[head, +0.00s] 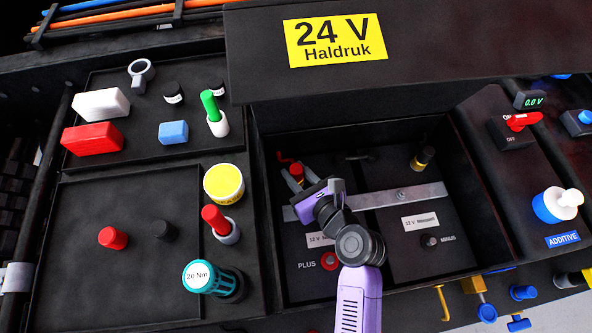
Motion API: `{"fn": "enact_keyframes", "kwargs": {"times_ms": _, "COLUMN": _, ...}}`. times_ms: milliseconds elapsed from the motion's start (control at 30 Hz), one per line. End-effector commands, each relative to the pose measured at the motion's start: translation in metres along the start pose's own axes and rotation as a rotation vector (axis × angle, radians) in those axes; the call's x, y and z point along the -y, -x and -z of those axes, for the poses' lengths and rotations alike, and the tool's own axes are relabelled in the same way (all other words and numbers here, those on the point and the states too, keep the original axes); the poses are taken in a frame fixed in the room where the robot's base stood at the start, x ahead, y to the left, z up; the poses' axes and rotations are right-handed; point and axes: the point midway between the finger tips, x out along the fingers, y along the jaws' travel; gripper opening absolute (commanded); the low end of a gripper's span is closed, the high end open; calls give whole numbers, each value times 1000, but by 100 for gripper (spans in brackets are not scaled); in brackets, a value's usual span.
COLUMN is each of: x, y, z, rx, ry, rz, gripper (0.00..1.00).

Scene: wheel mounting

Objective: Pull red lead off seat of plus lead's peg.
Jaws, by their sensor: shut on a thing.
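The red lead (297,169) is in the left part of the open battery box, with a short bit of red cable showing beside its end. My gripper (298,178) reaches into the box from the front, its grey fingers on either side of the red lead, shut on it. The purple gripper body hides what lies under the lead, so I cannot tell whether it still touches the seat of its peg. The red-ringed PLUS terminal (329,261) is in front, left of my arm.
A metal bar (402,198) crosses the box. A dark lead end with a yellowish band (421,158) stands at the back right, and the MINUS terminal (430,241) is at front right. Box walls and the 24 V lid (420,60) bound the space. Trays with tools (150,270) lie left.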

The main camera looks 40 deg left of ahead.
Motion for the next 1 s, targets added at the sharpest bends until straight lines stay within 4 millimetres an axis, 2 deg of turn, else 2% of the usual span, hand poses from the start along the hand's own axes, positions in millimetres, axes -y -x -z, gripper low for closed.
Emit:
{"fn": "enact_keyframes", "kwargs": {"times_ms": 33, "x": 1, "y": 2, "z": -6, "rx": 5, "ry": 0, "rz": 1, "gripper": 0}}
{"fn": "enact_keyframes", "kwargs": {"times_ms": 300, "x": 1, "y": 4, "z": -13, "rx": 8, "ry": 1, "rz": 2, "gripper": 0}}
{"fn": "enact_keyframes", "kwargs": {"times_ms": 1000, "x": 1, "y": 9, "z": -24, "rx": 5, "ry": 2, "rz": 1, "gripper": 0}}
